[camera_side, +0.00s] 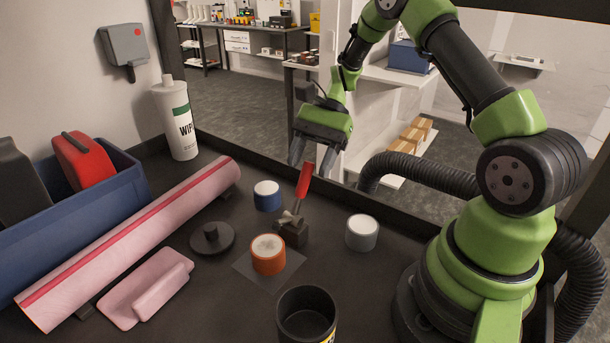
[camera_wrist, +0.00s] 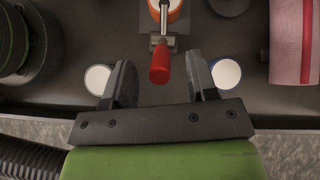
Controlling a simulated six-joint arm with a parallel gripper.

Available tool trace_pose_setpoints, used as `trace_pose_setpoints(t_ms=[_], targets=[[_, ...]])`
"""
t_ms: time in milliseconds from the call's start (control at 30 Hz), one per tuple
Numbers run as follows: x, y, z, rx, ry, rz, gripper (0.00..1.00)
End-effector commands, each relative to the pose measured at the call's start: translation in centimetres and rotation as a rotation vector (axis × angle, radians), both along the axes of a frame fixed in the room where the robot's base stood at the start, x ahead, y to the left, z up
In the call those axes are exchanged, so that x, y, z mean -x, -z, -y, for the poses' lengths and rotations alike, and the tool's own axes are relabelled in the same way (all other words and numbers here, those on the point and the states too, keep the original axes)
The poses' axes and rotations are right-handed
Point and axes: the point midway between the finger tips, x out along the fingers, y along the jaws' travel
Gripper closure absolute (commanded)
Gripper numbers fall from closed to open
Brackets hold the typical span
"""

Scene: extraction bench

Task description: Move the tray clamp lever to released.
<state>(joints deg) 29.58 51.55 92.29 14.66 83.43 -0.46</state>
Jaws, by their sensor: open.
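The clamp lever has a red handle (camera_side: 304,180) that rises from a small dark clamp block (camera_side: 292,231), tilted slightly to the right at its top. In the wrist view the red handle (camera_wrist: 160,65) points towards my gripper, between the lines of the two fingers. My gripper (camera_side: 311,153) is open and empty, just above and around the level of the handle's top. Its two fingers also show in the wrist view (camera_wrist: 160,82), one on each side, apart from the handle. An orange jar (camera_side: 268,256) with a pale top sits on a flat plate (camera_side: 246,270) beside the clamp.
A blue jar (camera_side: 267,196) and a grey jar (camera_side: 362,233) stand near the clamp. A black round lid (camera_side: 212,238), a pink roll (camera_side: 130,235), a pink block tray (camera_side: 147,290) and a black cup (camera_side: 306,318) surround it. A blue bin (camera_side: 75,225) is at left.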

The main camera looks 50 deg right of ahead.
Motion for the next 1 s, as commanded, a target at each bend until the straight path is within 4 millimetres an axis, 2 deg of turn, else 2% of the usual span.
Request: trace_pose_setpoints(t_ms=[100, 300, 433, 667, 733, 800, 900, 967, 1000], targets=[[0.0, -2.7, -0.1, 0.002, -0.003, 0.005, 0.47], [0.0, -5.6, -0.2, 0.0, -0.001, 0.001, 0.47], [0.0, -6.3, -0.2, -0.001, -0.002, -0.001, 0.47], [0.0, -6.4, -0.2, -0.001, -0.002, -0.002, 0.47], [0.0, -6.4, -0.2, 0.0, -0.005, -0.001, 0.59], [0.1, -6.3, -0.5, 0.003, -0.035, 0.006, 0.75], [0.6, -5.8, -1.6, 0.021, -0.177, 0.038, 0.98], [1.2, -5.4, -2.8, 0.033, -0.348, 0.077, 1.0], [1.8, -5.0, -3.7, 0.04, -0.507, 0.111, 1.0]])
